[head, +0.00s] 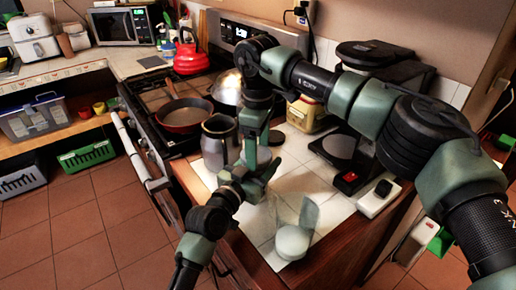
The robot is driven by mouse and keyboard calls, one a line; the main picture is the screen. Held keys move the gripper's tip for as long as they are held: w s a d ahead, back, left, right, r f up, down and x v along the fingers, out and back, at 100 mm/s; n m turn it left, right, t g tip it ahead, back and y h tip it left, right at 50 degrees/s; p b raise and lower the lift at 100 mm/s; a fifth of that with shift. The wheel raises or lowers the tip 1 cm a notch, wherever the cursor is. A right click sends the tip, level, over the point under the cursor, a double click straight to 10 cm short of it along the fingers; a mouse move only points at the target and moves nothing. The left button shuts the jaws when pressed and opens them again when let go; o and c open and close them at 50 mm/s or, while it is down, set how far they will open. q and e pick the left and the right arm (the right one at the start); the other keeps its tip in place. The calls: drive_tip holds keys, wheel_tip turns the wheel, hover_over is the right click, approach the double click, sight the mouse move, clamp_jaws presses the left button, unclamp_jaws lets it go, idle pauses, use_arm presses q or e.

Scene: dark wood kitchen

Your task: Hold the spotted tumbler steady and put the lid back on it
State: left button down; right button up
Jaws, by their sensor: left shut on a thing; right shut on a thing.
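My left gripper (236,187) and my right gripper (256,183) are close together over the tiled counter. Both are shut, but their fingers and what they hold are hidden among the arm links. A grey open-topped vessel (218,140) stands upright just behind my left gripper. I see no spots on it and cannot tell whether it is the tumbler or whether the gripper touches it. I cannot make out the lid. A pale, rounded thing (292,243) stands near the counter's front edge, with a flat upright piece beside it.
A stove with a red-rimmed pan (186,115) and a red kettle (190,54) lies behind on the left. A black appliance (352,153) and a white power strip (379,198) are on the right. Free tiles surround the pale thing. The counter's wooden edge (248,262) drops to the floor.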

drive_tip(key=o, duration=1.2)
drive_tip(key=shift+o, duration=0.6)
drive_tip(key=shift+a, duration=0.1)
drive_tip(key=shift+s, duration=0.15)
drive_tip(key=shift+r, duration=2.35)
drive_tip(key=shift+f, duration=0.1)
drive_tip(key=shift+c, duration=0.3)
